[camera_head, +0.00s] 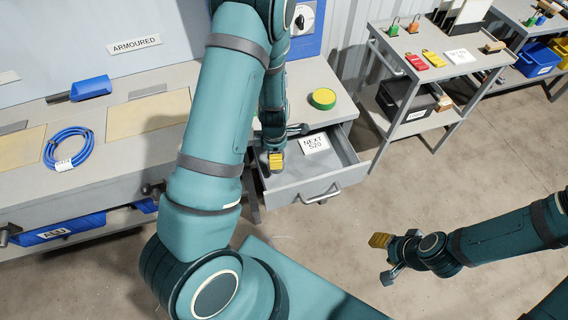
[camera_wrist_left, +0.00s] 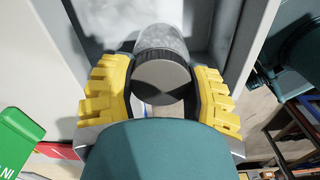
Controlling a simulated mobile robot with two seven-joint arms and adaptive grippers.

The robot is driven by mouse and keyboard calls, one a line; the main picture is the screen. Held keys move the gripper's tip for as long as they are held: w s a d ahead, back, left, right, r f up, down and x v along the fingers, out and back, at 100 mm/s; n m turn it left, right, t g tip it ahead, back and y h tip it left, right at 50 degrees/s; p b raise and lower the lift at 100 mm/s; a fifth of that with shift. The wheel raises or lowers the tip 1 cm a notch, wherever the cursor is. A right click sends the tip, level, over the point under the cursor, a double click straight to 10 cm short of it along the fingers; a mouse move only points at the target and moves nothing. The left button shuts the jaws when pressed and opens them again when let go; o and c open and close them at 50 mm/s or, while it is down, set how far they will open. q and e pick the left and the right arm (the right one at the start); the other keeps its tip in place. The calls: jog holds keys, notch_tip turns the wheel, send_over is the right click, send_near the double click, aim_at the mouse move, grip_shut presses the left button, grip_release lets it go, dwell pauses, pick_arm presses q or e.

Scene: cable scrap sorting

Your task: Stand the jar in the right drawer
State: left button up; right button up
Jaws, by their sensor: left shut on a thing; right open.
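The jar (camera_wrist_left: 163,40) is clear with a ridged dark rim and a grey lid (camera_wrist_left: 163,76). In the left wrist view it sits between the yellow pads of my left gripper (camera_wrist_left: 160,97), which is shut on it. Its lid faces the camera and its body points away into the grey drawer. In the head view the left gripper (camera_head: 285,146) is over the open drawer (camera_head: 300,194), and I cannot make out the jar there. Whether its base touches the drawer floor cannot be told. My right gripper (camera_head: 386,258) is open and empty above the floor.
A white label card (camera_head: 315,143) lies in the drawer. A yellow-green round thing (camera_head: 323,98) is on the bench top behind it. A blue cable coil (camera_head: 68,147) lies on the bench at left. A grey trolley (camera_head: 425,72) stands at right. The floor between is clear.

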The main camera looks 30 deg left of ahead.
pick_arm(q)
jog(key=shift+w+f+b, duration=0.1)
jog(key=shift+f+b, duration=0.55)
jog(key=shift+f, duration=2.6)
jog(key=shift+f, duration=0.15)
jog(key=o, duration=1.3)
jog(key=shift+c, duration=0.2)
